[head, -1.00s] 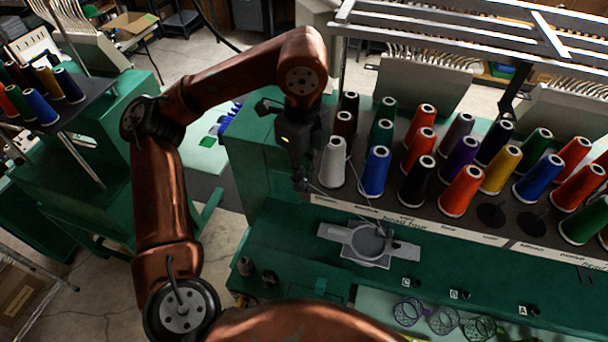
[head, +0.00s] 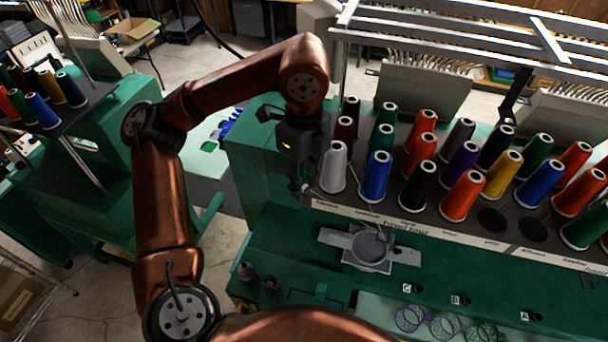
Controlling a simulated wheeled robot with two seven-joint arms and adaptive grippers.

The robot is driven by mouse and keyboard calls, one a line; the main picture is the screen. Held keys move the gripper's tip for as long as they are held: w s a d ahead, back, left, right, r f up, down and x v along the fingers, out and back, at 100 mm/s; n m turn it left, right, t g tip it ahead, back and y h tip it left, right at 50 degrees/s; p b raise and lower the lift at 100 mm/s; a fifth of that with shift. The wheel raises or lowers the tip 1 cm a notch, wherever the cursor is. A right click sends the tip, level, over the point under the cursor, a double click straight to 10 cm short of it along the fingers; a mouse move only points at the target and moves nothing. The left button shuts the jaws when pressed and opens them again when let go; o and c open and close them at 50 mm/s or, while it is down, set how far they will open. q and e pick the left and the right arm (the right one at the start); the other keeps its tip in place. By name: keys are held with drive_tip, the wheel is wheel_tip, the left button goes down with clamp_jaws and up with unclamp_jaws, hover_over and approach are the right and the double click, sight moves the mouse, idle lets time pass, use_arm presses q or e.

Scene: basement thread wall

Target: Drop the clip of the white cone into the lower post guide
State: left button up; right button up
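The white cone (head: 334,168) stands upright at the front left end of the cone rack, beside the blue cone (head: 377,176). My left gripper (head: 302,188) points down just left of the white cone, over the left end of the rack. Its fingers are small and dark, so I cannot tell whether they hold the clip. The clip and the lower post guide cannot be made out; the gripper may cover them. My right gripper is not in view.
Several coloured cones fill the rack to the right. A grey hoop holder (head: 370,247) sits on the green machine below. Pale metal rails (head: 450,42) run above the rack. Another green machine (head: 95,150) with cones stands at left.

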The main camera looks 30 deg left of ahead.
use_arm(q)
wheel_tip(320, 180, up, 12)
idle(0.6)
